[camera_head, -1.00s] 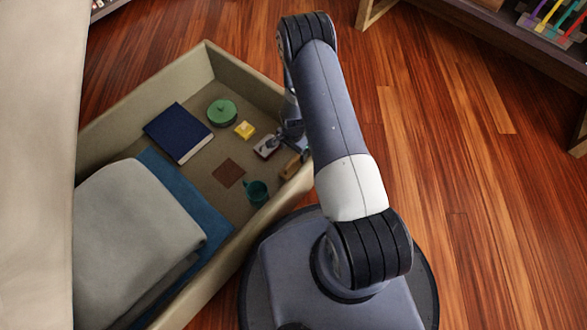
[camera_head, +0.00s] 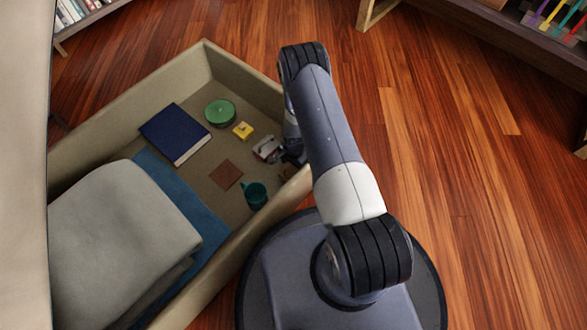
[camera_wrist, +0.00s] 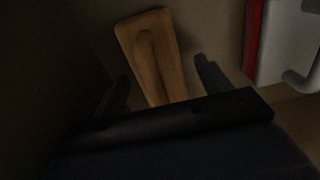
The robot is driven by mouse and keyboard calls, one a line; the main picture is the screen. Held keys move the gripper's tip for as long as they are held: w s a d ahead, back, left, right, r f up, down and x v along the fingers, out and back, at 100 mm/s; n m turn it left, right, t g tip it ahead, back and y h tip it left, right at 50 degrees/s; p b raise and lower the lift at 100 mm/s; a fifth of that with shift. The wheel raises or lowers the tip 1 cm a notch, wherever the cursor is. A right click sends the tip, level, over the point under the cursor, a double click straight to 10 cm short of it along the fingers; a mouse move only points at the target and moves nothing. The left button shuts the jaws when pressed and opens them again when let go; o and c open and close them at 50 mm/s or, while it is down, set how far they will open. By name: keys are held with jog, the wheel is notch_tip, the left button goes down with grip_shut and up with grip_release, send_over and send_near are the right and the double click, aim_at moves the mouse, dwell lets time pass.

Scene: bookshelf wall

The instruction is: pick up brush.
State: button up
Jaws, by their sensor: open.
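The brush shows in the wrist view as a tan wooden piece (camera_wrist: 153,48), widening away from my gripper, inside the drawer. Its near part is hidden behind the dark gripper body.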

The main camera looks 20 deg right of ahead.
jog(key=c, duration=1.1)
jog(key=shift+c, duration=0.2)
notch_tip(320, 180, up, 10)
jog(key=p, duration=0.3)
jog(key=shift+p, duration=0.4)
